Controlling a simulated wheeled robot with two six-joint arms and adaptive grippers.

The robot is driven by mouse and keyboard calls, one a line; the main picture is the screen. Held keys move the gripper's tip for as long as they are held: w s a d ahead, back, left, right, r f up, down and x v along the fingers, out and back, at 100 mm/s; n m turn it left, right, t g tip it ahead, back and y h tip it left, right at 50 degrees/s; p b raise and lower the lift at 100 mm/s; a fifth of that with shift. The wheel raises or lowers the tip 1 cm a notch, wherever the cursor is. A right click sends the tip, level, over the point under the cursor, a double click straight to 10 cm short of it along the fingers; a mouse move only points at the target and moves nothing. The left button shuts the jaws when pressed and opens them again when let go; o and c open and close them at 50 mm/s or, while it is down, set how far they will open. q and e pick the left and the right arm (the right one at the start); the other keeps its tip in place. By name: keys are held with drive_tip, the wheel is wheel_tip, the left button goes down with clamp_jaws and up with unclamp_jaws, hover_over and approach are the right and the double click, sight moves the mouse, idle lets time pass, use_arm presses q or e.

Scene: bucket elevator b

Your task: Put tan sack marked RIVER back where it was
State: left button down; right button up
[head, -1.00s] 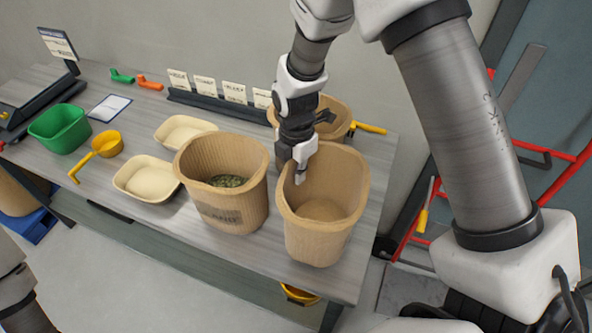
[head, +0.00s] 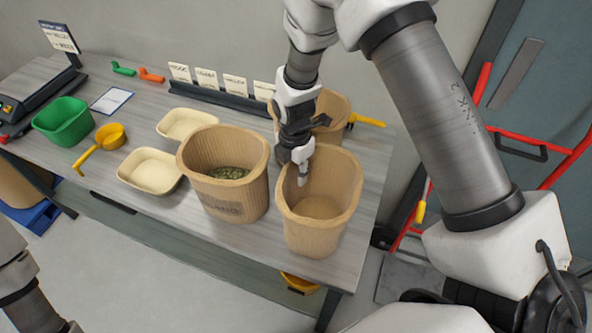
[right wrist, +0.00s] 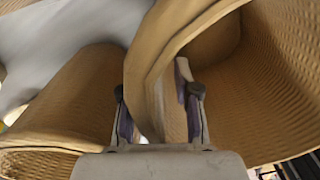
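Two tan sacks stand at the front of the table. The right one (head: 320,232) has a tan bottom inside, and no marking shows on it. The middle one (head: 240,203) holds dark green grain and bears a dark marking I cannot read. My right gripper (head: 301,170) is at the right sack's back left rim. In the right wrist view, the fingers of the right gripper (right wrist: 158,110) straddle the sack wall (right wrist: 143,75), with space beside it; they look open. A third tan sack (head: 335,105) stands behind, partly hidden by my arm. My left gripper is not in view.
Two cream trays (head: 150,171), a yellow scoop (head: 110,137) and a green bin (head: 63,122) stand left on the table (head: 125,208). A rack with cards (head: 235,101) runs along the back. A red frame (head: 560,180) stands at right.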

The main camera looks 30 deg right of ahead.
drive_tip(key=shift+r, duration=0.25)
wheel_tip(320, 180, up, 11)
drive_tip(key=b, duration=0.3)
drive_tip(key=shift+w+f, duration=0.1)
drive_tip(key=shift+w, duration=0.05)
drive_tip(key=shift+r, duration=0.45)
